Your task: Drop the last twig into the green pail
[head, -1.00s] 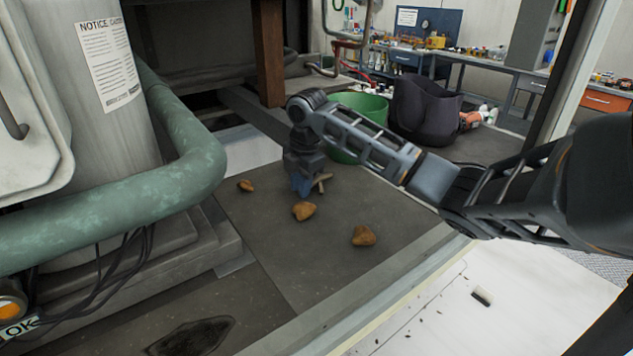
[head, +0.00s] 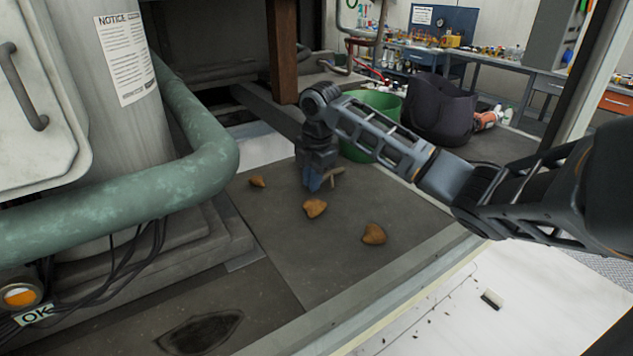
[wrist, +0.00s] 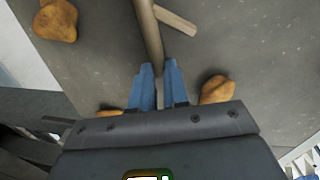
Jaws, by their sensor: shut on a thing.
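My gripper (head: 313,184) has blue fingers and points down, low over the dark deck. It is shut on the twig (head: 335,174), a pale brown forked stick. In the wrist view the twig (wrist: 149,35) runs up from between the blue fingertips (wrist: 158,68), with a side branch toward the right. I cannot tell whether it touches the deck. The green pail (head: 382,103) stands behind my arm, farther back and right of my gripper. My arm link hides part of its front, and its inside floor is not visible.
Three orange-brown lumps, leaves or stones, lie on the deck: one left of my gripper (head: 257,181), one just in front (head: 315,208), one nearer right (head: 374,234). A dark bag-like container (head: 438,108) stands right of the pail. A thick green pipe (head: 205,165) curves at left.

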